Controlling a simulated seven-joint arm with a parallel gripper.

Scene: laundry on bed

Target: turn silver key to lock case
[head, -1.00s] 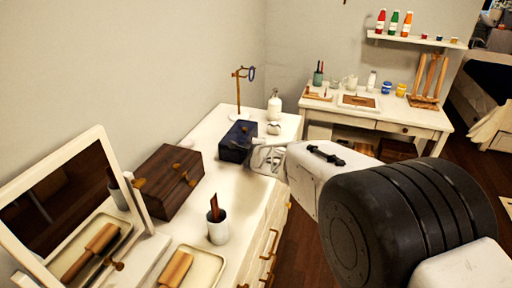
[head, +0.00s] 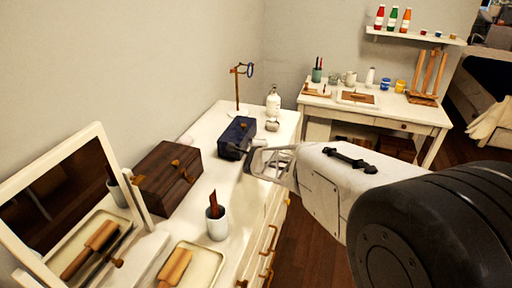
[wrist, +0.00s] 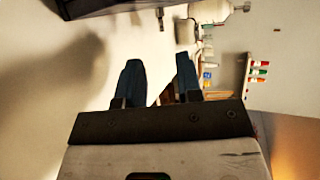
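A dark blue case (head: 237,138) sits shut on the white dresser top. In the wrist view, its dark edge (wrist: 100,6) crosses the top left. A small key-like piece (wrist: 160,18) sticks out beside that edge; I cannot tell for sure that it is the silver key. In the head view I cannot make out the key. My gripper (head: 254,162) is close to the near right side of the case. In the wrist view its two blue fingers (wrist: 158,72) are apart with nothing between them.
A brown wooden box (head: 167,178) with brass fittings, a white cup (head: 217,224) and a tilted mirror (head: 65,200) stand nearer. A brass stand (head: 237,90) and a white bottle (head: 273,102) are behind the case. A white desk (head: 375,112) is at the back right.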

